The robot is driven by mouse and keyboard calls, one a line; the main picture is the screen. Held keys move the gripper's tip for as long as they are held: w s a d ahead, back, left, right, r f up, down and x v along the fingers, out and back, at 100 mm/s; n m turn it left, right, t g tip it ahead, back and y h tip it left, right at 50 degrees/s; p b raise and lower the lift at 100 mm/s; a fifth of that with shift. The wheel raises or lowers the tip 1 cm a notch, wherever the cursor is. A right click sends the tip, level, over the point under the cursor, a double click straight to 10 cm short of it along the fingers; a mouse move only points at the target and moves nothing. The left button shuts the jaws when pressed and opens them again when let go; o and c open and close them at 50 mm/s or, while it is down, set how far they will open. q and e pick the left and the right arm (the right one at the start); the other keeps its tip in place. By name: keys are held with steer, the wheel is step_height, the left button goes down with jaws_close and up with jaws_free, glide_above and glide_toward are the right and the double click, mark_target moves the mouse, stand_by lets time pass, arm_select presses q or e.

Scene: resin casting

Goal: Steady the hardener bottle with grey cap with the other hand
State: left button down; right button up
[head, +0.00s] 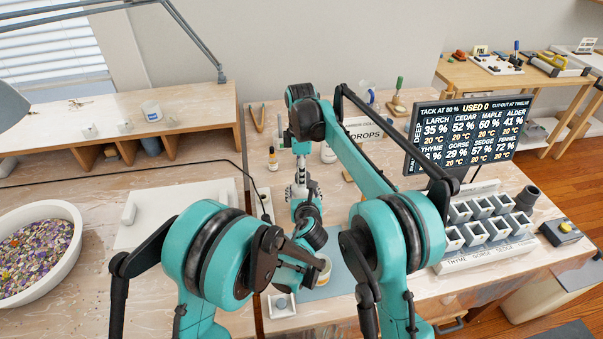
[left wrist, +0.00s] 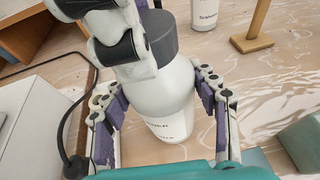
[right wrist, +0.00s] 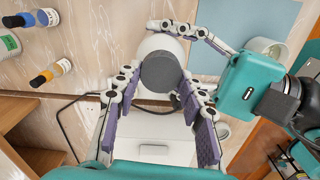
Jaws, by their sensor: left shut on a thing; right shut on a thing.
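The hardener bottle (left wrist: 165,97) has a white body and a dark grey cap (left wrist: 162,32). It stands upright on the table in the left wrist view, its label partly covered. My left gripper (left wrist: 160,98) is shut on the body, a finger on each side. In the right wrist view the grey cap (right wrist: 160,73) lies between the fingers of my right gripper (right wrist: 158,82), which is shut on the bottle at the cap. Beyond it the left gripper's fingers reach around the white body (right wrist: 163,44). In the head view the grippers mostly hide the bottle.
Small dropper bottles (right wrist: 50,73) stand to one side in the right wrist view. A blue mat (right wrist: 245,22) carries a cup (right wrist: 266,46). A display (head: 465,135) and a rack of moulds (head: 480,250) stand right; a tub of petals (head: 72,225) is left.

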steer(key=m, duration=0.7)
steer(key=shift+w+m, duration=0.15)
steer(key=shift+m, duration=0.15)
steer(key=m, duration=0.4)
steer(key=shift+d+m, duration=0.15)
steer(key=shift+m, duration=0.15)
steer(key=m, duration=0.5)
steer(key=shift+w+d, duration=0.1)
steer(key=m, duration=0.4)
steer(key=shift+d+m, duration=0.1)
steer(key=shift+m, duration=0.3)
steer(key=m, duration=0.4)
steer(key=shift+m, duration=0.3)
steer(key=m, duration=0.5)
steer(key=shift+d+f, duration=0.1)
steer(key=m, duration=0.4)
steer(key=shift+s+m, duration=0.25)
steer(key=shift+m, duration=0.15)
steer(key=m, duration=0.6)
steer(key=shift+s+m, duration=0.15)
steer(key=shift+m, duration=0.15)
steer(key=o, duration=0.8)
